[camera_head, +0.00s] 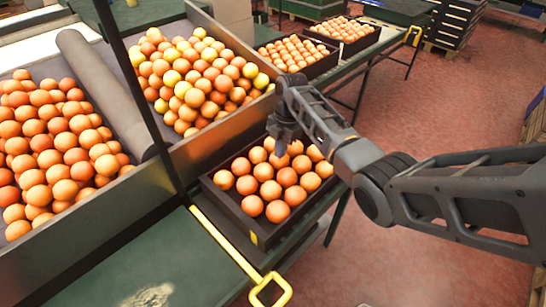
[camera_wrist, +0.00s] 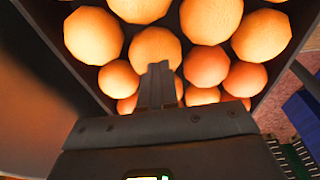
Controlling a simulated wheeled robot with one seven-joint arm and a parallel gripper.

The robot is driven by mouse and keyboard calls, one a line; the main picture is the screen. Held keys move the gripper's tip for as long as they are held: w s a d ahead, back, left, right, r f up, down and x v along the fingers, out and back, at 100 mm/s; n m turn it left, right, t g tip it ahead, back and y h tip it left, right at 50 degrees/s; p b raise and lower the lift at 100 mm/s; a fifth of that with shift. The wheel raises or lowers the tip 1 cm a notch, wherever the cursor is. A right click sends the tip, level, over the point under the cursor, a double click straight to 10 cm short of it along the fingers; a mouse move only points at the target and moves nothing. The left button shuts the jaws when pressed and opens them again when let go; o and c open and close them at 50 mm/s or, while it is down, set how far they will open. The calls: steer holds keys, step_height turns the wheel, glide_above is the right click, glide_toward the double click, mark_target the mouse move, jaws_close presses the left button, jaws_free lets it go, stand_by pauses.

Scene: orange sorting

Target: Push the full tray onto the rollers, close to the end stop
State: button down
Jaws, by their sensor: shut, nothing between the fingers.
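The full tray (camera_head: 240,222) is a dark, shallow box filled with oranges. It stands in front of the sorting bin, at the middle of the head view. My gripper (camera_head: 284,142) is over the far edge of this tray, pointing down. In the wrist view my gripper (camera_wrist: 158,85) has its fingers together in front of the oranges (camera_wrist: 205,66), with nothing between them. I cannot tell whether the fingertips touch the tray or the fruit. The rollers and the end stop cannot be made out clearly.
Two more full trays (camera_head: 322,66) stand farther along the line at the back. Sloped bins of oranges (camera_head: 55,150) lie at the left. A green table (camera_head: 150,270) with a yellow handle (camera_head: 270,290) is at the near side. Red floor (camera_head: 430,120) is open at the right.

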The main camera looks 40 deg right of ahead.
mark_target(287, 153)
steer(key=d, duration=0.1)
steer(key=d+f, duration=0.1)
steer(key=shift+s+d+f+b, duration=0.1)
steer(key=shift+s+d+b, duration=0.25)
steer(key=shift+b, duration=0.05)
steer(key=shift+w+r+p, duration=0.1)
steer(key=shift+r+p, duration=0.75)
steer(key=shift+w, duration=0.1)
